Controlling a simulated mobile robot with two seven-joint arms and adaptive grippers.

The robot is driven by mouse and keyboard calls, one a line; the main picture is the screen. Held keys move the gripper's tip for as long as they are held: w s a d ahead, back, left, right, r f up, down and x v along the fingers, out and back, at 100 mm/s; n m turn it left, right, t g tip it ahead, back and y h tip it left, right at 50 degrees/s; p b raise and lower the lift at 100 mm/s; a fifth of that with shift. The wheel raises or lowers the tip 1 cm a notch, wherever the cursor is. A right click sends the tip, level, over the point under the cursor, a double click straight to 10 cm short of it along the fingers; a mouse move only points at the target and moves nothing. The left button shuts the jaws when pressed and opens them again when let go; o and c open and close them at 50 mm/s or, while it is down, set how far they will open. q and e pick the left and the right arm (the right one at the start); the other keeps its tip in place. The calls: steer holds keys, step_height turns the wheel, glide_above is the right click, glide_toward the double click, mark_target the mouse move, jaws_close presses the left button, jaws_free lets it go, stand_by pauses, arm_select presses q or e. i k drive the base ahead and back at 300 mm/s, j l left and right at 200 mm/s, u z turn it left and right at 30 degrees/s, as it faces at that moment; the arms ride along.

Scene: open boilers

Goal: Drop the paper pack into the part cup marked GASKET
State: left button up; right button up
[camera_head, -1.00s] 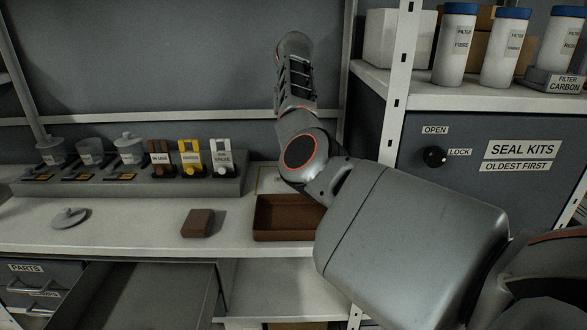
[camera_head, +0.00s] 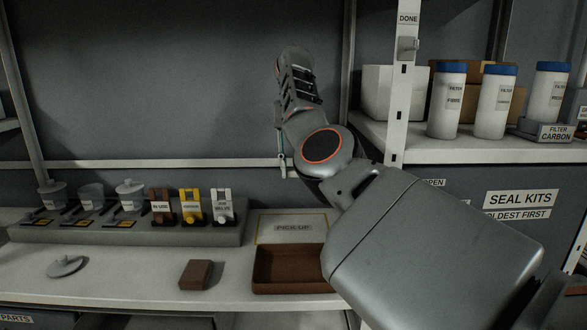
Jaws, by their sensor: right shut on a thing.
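My right gripper (camera_head: 298,82) is raised in front of the back wall, above the counter and right of the part cups. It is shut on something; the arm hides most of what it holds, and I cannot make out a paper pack. Three grey part cups stand in a row at the left of a raised rack: a left cup (camera_head: 50,195), a middle cup (camera_head: 90,198) without a lid, and a right cup (camera_head: 130,195) with a lid. Their labels are too small to read. A loose grey lid (camera_head: 66,266) lies on the counter. My left gripper is out of view.
Brown, yellow and white labelled units (camera_head: 192,205) share the rack. A brown block (camera_head: 200,275) and a brown tray (camera_head: 290,289) by a PICK UP sign (camera_head: 292,228) sit on the counter. A shelf upright (camera_head: 397,110) and filter bottles (camera_head: 494,103) are at right.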

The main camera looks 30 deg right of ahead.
mark_target(94, 204)
steer(key=i+j, duration=0.25)
steer(key=j, duration=0.2)
steer(key=i+j, duration=0.2)
steer(key=j, duration=0.2)
steer(key=i+j, duration=0.25)
steer(key=j, duration=0.2)
steer(key=i+j, duration=0.25)
steer(key=j, duration=0.15)
steer(key=i+j, duration=0.25)
steer(key=j, duration=0.2)
steer(key=i+j, duration=0.2)
steer(key=j, duration=0.2)
